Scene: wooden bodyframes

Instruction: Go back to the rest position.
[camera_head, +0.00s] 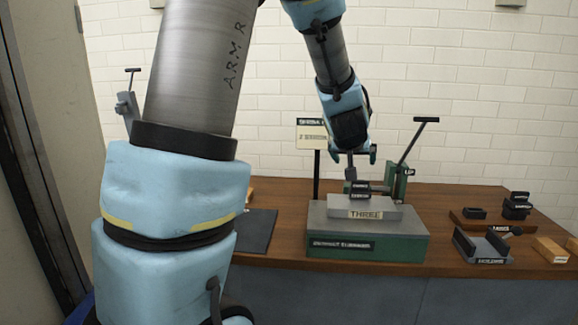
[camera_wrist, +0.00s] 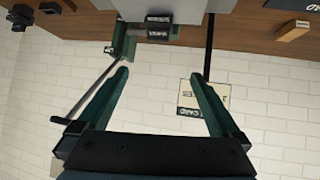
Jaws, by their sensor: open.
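My gripper (camera_head: 355,155) hangs from my arm above the grey and green press-like machine (camera_head: 380,245) on the wooden table. In the wrist view my gripper (camera_wrist: 160,90) shows two green fingers spread wide with nothing between them. The machine carries a grey block labelled THREE (camera_head: 350,209) and small dark labelled parts (camera_head: 361,190) above it. A lever with a black T-handle (camera_head: 408,145) rises at its right; the lever also shows in the wrist view (camera_wrist: 90,92). Whether the fingertips touch the machine is hard to tell from the head view.
A sign on a post (camera_head: 311,134) stands just behind the machine. At the right are a dark tray (camera_head: 482,246), wooden blocks (camera_head: 550,249) and small black parts (camera_head: 515,209). A dark mat (camera_head: 257,230) lies left of the machine. A brick wall (camera_head: 480,90) is behind the table.

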